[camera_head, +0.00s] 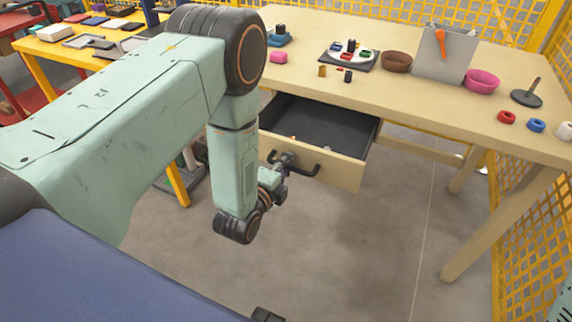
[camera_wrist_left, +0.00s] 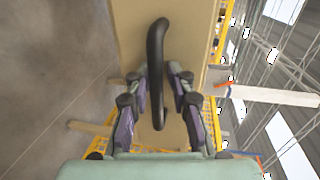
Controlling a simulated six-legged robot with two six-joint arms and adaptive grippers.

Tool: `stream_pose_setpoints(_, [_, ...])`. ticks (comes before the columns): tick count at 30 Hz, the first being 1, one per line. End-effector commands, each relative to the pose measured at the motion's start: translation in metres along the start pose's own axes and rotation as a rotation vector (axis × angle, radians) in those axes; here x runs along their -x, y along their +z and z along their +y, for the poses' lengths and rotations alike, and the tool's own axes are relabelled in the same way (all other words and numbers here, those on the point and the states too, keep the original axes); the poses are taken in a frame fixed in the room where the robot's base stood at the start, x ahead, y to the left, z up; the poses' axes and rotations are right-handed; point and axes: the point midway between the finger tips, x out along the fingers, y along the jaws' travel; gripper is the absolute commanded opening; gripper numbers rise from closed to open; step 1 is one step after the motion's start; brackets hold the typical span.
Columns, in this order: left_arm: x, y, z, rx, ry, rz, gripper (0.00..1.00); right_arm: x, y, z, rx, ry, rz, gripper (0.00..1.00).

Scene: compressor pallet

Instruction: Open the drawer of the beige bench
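The beige bench (camera_head: 420,88) stands ahead, and its drawer (camera_head: 346,172) is pulled well out, showing a dark interior. A black bar handle (camera_head: 304,172) is on the drawer front and shows upright in the left wrist view (camera_wrist_left: 157,60). My right gripper is not in view.
Yellow mesh fencing (camera_head: 545,225) stands at right. The floor (camera_head: 370,260) before the drawer is clear.

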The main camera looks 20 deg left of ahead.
Motion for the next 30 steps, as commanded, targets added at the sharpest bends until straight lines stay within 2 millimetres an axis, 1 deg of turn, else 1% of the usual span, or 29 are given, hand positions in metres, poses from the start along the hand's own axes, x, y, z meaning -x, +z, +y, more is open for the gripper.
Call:
stream_pose_setpoints(7, [0.003,-0.001,0.002,0.0,0.005,0.002,0.22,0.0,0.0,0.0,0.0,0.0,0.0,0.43])
stream_pose_setpoints(11, [0.013,-0.001,0.003,0.0,0.007,0.002,0.22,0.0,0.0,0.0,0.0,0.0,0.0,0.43])
stream_pose_setpoints(14, [0.029,0.0,0.003,0.001,0.01,0.001,0.22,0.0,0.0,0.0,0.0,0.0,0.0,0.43])
stream_pose_setpoints(21, [0.079,0.0,0.003,0.0,0.01,0.001,0.22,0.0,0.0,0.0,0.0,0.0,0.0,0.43])
stream_pose_setpoints(24, [0.096,0.0,0.002,0.001,0.008,0.001,0.22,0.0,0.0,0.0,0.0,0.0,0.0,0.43])
stream_pose_setpoints(27, [0.109,0.0,0.002,0.001,0.006,0.0,0.22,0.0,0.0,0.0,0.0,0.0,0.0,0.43])
stream_pose_setpoints(30, [0.118,0.0,0.002,0.0,0.005,0.0,0.22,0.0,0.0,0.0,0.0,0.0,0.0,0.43])
